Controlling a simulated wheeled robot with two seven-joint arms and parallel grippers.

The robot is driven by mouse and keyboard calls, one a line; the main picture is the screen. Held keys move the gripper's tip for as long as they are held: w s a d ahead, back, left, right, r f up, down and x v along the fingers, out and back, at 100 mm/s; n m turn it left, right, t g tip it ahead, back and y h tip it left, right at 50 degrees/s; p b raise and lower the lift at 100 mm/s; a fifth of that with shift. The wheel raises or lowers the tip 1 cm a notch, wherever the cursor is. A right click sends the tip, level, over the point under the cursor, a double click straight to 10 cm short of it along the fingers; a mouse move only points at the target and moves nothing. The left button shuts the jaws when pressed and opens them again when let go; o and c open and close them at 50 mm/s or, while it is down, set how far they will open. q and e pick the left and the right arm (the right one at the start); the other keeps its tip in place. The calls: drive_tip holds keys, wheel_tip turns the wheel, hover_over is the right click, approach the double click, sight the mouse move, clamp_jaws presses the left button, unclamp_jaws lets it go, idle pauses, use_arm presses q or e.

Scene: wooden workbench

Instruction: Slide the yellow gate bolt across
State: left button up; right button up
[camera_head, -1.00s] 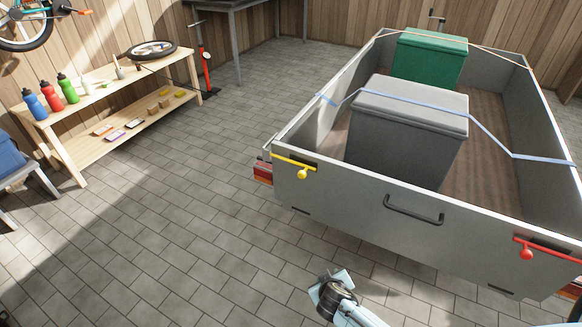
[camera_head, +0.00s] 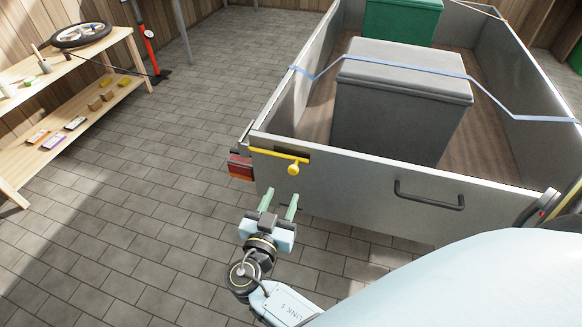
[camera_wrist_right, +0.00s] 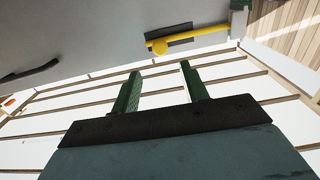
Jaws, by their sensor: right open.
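The yellow gate bolt (camera_head: 278,155) is a thin bar with a round knob (camera_head: 293,170) at its right end. It sits at the top left corner of the trailer's grey tailgate (camera_head: 340,190). In the right wrist view the yellow bolt (camera_wrist_right: 190,37) shows ahead of the fingers, with its knob at the left end. My right gripper (camera_head: 280,203) is open and empty, its green fingers pointing up toward the tailgate. It is below the bolt and apart from it. It also shows in the right wrist view (camera_wrist_right: 160,88). My left gripper is not in view.
A black handle (camera_head: 430,196) sits on the tailgate right of the bolt. A red tail light (camera_head: 241,167) is at the trailer's left corner. A grey box (camera_head: 400,100) and a green box (camera_head: 402,20) stand inside. A wooden shelf (camera_head: 75,125) is at left. The floor between is clear.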

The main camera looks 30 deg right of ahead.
sight(293, 172)
drive_tip(key=x, duration=1)
drive_tip(key=shift+w+d, duration=0.1)
drive_tip(key=shift+w, duration=0.15)
clamp_jaws()
